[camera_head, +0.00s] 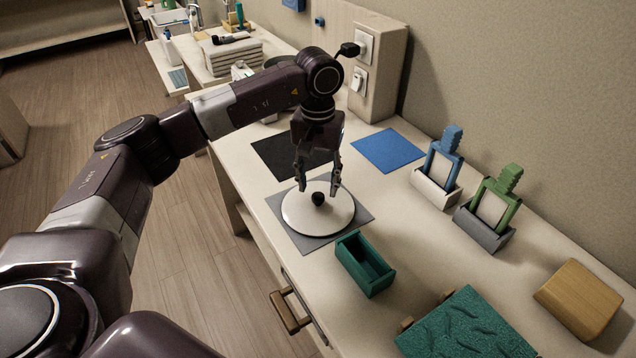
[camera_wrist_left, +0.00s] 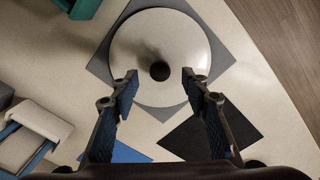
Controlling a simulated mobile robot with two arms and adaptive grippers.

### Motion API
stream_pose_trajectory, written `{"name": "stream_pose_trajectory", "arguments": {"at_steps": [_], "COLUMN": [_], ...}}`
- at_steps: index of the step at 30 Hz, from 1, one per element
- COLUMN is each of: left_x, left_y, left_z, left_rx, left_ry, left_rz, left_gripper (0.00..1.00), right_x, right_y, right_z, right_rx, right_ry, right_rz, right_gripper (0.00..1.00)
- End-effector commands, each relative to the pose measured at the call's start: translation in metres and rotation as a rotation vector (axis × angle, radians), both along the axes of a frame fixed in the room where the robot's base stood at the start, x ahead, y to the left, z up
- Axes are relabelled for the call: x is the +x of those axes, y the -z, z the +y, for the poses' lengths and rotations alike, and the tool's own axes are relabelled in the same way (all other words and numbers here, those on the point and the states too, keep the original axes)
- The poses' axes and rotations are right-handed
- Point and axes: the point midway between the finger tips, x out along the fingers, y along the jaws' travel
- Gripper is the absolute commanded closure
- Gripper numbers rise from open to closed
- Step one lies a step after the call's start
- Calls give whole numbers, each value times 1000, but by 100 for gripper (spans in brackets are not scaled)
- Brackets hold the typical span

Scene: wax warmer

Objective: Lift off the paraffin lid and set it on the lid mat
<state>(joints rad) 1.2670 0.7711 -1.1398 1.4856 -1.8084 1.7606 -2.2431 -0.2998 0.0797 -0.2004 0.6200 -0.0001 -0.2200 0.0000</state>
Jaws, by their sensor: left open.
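A round white lid (camera_head: 300,215) with a black knob (camera_head: 318,198) lies on a grey mat (camera_head: 355,214) on the counter. The lid also shows in the left wrist view (camera_wrist_left: 160,28), its knob (camera_wrist_left: 160,71) between the fingers in that picture. My left gripper (camera_head: 318,187) is open, pointing down over the lid, with a finger on each side of the knob and a gap to it. It holds nothing. No paraffin warmer body is clearly visible; the area behind my left arm is partly hidden. My right gripper is not in view.
A black mat (camera_head: 275,152) and a blue mat (camera_head: 387,150) lie behind. A teal open box (camera_head: 364,264) stands close in front. Blue (camera_head: 443,160) and green (camera_head: 494,200) handled tools stand in holders at right.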

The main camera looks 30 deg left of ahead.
Motion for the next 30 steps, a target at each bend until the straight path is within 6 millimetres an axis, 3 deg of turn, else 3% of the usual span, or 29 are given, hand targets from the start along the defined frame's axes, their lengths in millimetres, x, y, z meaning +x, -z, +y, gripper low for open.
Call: {"name": "stream_pose_trajectory", "arguments": {"at_steps": [30], "left_x": [0], "left_y": [-42], "left_z": [0], "left_rx": [0], "left_ry": [0], "left_rz": [-1], "left_gripper": [58], "right_x": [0], "right_y": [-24], "right_z": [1], "right_rx": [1], "right_ry": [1], "right_rz": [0], "right_gripper": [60]}}
